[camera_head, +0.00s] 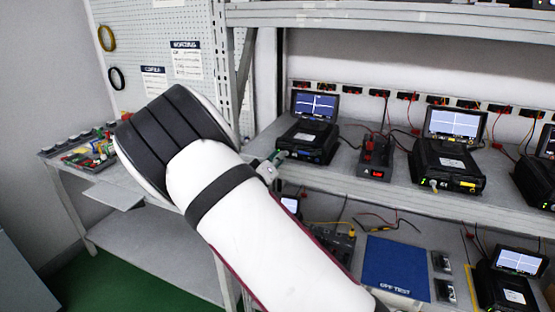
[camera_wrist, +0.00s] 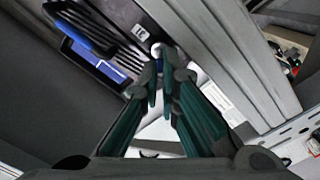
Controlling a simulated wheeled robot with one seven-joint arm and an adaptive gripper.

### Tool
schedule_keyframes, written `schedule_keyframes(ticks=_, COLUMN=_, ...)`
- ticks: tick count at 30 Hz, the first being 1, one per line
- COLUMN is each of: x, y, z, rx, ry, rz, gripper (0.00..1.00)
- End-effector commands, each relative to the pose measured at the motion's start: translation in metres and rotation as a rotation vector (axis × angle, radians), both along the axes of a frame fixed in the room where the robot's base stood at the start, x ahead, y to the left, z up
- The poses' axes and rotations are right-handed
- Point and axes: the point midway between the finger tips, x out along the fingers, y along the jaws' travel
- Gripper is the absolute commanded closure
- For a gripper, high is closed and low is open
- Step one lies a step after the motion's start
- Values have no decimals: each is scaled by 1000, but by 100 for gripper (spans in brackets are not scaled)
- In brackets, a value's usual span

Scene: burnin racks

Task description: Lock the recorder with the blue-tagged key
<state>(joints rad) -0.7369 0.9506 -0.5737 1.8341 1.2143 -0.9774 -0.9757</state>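The left recorder (camera_head: 310,133) stands on the upper shelf with its screen lit and a blue label on its front. A small round piece with some blue, seemingly the blue-tagged key (camera_wrist: 157,51), shows at the fingertips against the recorder's front. Its shaft and the lock are hidden.
A second recorder (camera_head: 449,165) stands to the right, with a black power unit (camera_head: 376,158) between. A blue "OFF TEST" mat (camera_head: 396,267) lies on the lower shelf. A side bench (camera_head: 150,240) holds small coloured parts (camera_head: 90,153). A rack post (camera_head: 224,65) stands close to my arm.

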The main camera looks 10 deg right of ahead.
Motion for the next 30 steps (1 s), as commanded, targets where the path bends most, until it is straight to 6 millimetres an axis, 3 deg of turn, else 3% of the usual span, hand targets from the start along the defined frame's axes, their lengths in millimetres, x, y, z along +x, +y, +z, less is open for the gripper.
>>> schedule_keyframes(ticks=17, x=0, y=1, z=-1, rx=-25, ry=21, rz=2, gripper=100)
schedule_keyframes(ticks=18, x=0, y=1, z=-1, rx=-25, ry=21, rz=2, gripper=87)
schedule_keyframes(ticks=20, x=0, y=1, z=-1, rx=-25, ry=21, rz=2, gripper=76)
schedule_keyframes(ticks=30, x=0, y=0, z=0, rx=-24, ry=19, rz=0, gripper=76)
